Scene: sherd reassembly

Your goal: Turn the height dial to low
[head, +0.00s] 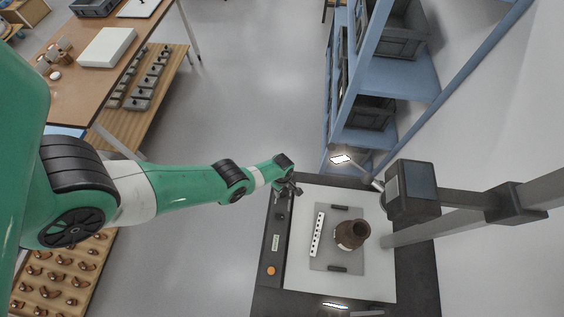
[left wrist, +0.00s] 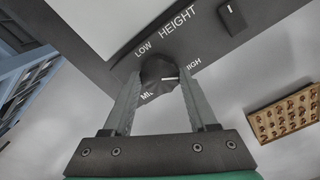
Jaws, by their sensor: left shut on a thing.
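The height dial (left wrist: 157,74) is a dark round knob on a dark panel in the left wrist view. LOW, MID and HIGH are printed around it, under the word HEIGHT. Its white mark points right, nearest to HIGH. My left gripper (left wrist: 160,82) is shut on the dial, one finger on each side, and partly covers the lettering. In the head view my left gripper (head: 287,189) is at the far end of the control strip (head: 275,241) and hides the dial. My right gripper is not in view.
A brown pot (head: 352,235) stands on a grey plate on the white bench top, beside a white dotted scale bar (head: 317,234). An orange button (head: 271,270) is on the near strip. A camera head (head: 411,190) on an arm overhangs the right side. Blue shelving (head: 395,78) stands behind.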

